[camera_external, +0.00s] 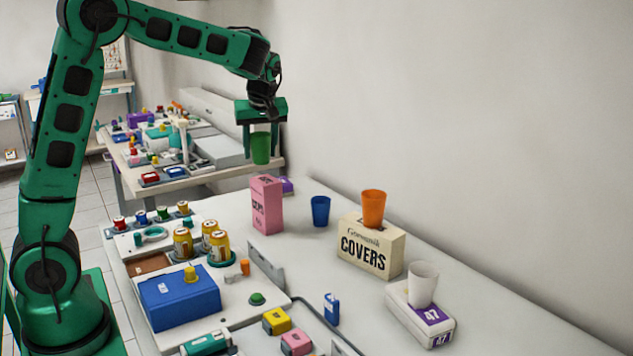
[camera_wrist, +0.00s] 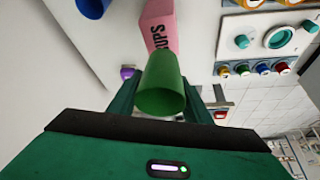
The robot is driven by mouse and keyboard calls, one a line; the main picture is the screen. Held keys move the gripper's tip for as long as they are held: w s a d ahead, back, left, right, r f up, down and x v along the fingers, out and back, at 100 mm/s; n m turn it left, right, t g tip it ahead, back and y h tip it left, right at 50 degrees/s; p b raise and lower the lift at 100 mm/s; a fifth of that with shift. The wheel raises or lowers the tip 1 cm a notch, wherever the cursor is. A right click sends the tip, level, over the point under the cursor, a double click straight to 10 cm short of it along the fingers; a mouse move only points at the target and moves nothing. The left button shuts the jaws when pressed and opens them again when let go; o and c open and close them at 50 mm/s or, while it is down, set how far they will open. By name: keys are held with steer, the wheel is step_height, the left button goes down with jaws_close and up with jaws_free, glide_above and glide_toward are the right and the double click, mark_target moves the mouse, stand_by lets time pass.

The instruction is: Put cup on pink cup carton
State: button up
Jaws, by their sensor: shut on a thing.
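My gripper (camera_external: 261,126) is shut on a green cup (camera_external: 260,148) and holds it in the air. The cup also shows in the wrist view (camera_wrist: 162,88), between the fingers. The pink cup carton (camera_external: 267,205) stands upright on the table, below the held cup in the external view. In the wrist view the pink carton (camera_wrist: 157,22) shows just past the cup, partly covered by it. The cup and the carton look apart in the external view.
A blue cup (camera_external: 320,211) stands right of the carton. An orange cup (camera_external: 373,208) sits on the covers box (camera_external: 370,246), and a white cup (camera_external: 422,284) on a white and purple box (camera_external: 420,315). Yellow jars (camera_external: 219,248) and a blue case (camera_external: 180,299) lie nearer.

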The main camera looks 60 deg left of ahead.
mark_target(265, 138)
steer(key=shift+w+d+f, duration=0.3)
steer(key=shift+d+f, duration=0.05)
steer(key=shift+d, duration=0.05)
steer(key=shift+f, duration=2)
steer(key=o, duration=1)
steer(key=shift+f, duration=0.1)
steer(key=v, duration=1.2)
steer(key=shift+s, duration=0.1)
